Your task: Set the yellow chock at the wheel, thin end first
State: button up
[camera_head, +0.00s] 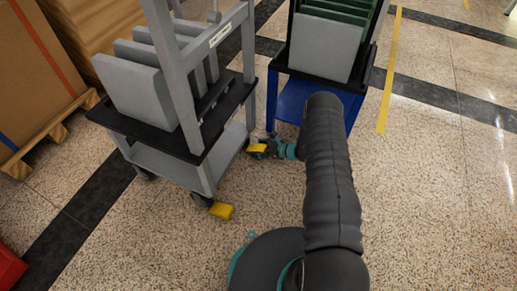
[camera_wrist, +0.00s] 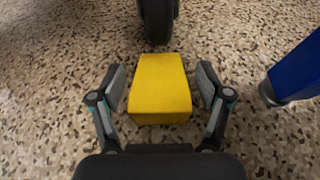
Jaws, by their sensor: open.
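A yellow chock (camera_wrist: 160,85) lies on the speckled floor between the two fingers of my gripper (camera_wrist: 160,92) in the wrist view. The fingers are open, one on each side, with a narrow gap to the chock. A dark wheel (camera_wrist: 157,20) stands just beyond the chock, in line with it. The chock's taller face seems to be toward my gripper and its far end toward the wheel. Whether it touches the wheel is hard to tell. In the head view this chock (camera_head: 257,149) shows beside my gripper (camera_head: 268,149), low by the grey cart (camera_head: 229,150).
A second yellow chock (camera_head: 221,210) lies by the cart's front wheel (camera_head: 201,199). A blue cart (camera_head: 292,100) with upright panels stands close behind my arm; its leg (camera_wrist: 293,75) is right of my gripper. The floor at right is clear.

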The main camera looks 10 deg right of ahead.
jog(key=shift+r, duration=0.1)
jog(key=shift+s+d+r+p, duration=0.1)
jog(key=shift+d+r+p, duration=0.05)
jog(key=shift+p, duration=0.15)
jog(key=p+v, duration=0.1)
jog(key=v, duration=1)
jog(key=shift+s+d, duration=0.1)
jog(key=shift+d, duration=0.1)
jog(key=s+a+r+n+g+h, duration=0.1)
jog(key=s+a+r+n+g, duration=0.2)
jog(key=r, duration=0.8)
jog(key=s+a+r+n+g, duration=0.1)
jog(key=s+a+r+n, duration=0.15)
jog(key=r+n, duration=0.65)
jog(key=s+a+r+n+g+h, duration=0.15)
jog(key=a+r, duration=0.25)
jog(key=r, duration=1)
jog(key=s+r+n+t+h, duration=0.1)
jog(key=s+r+n+h, duration=0.3)
jog(key=s+r, duration=0.5)
jog(key=s+r+n+t+h, duration=0.2)
jog(key=s+r+n+h, duration=0.2)
jog(key=s, duration=1.4)
notch_tip(320, 180, up, 6)
jog(key=n, duration=0.3)
jog(key=shift+d+f+n, duration=0.2)
jog(key=shift+d+n, duration=0.05)
jog(key=shift+n, duration=0.1)
jog(key=shift+s, duration=0.1)
